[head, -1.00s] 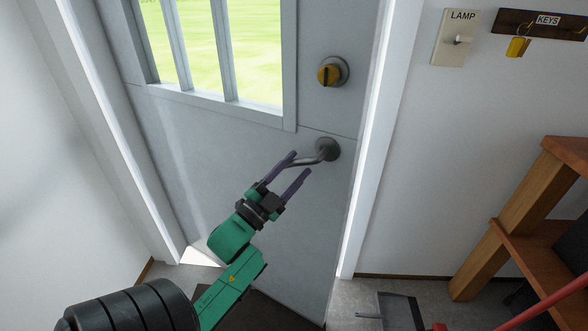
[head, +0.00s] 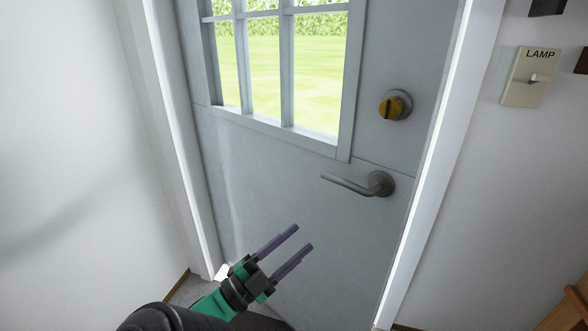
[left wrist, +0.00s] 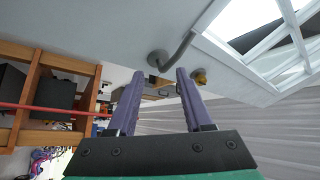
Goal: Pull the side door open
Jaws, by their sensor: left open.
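The side door (head: 275,200) is grey with a paned window and stands in its white frame; I cannot tell whether it is slightly ajar. Its grey lever handle (head: 347,184) points left from a round rose on the right side. My right gripper is not in view.
A white wall (head: 70,150) stands close on the left. The white door jamb (head: 428,180) runs along the right, with a lamp switch (head: 531,77) on the wall beyond. Wooden shelving (head: 568,308) is at the lower right. The space before the door is clear.

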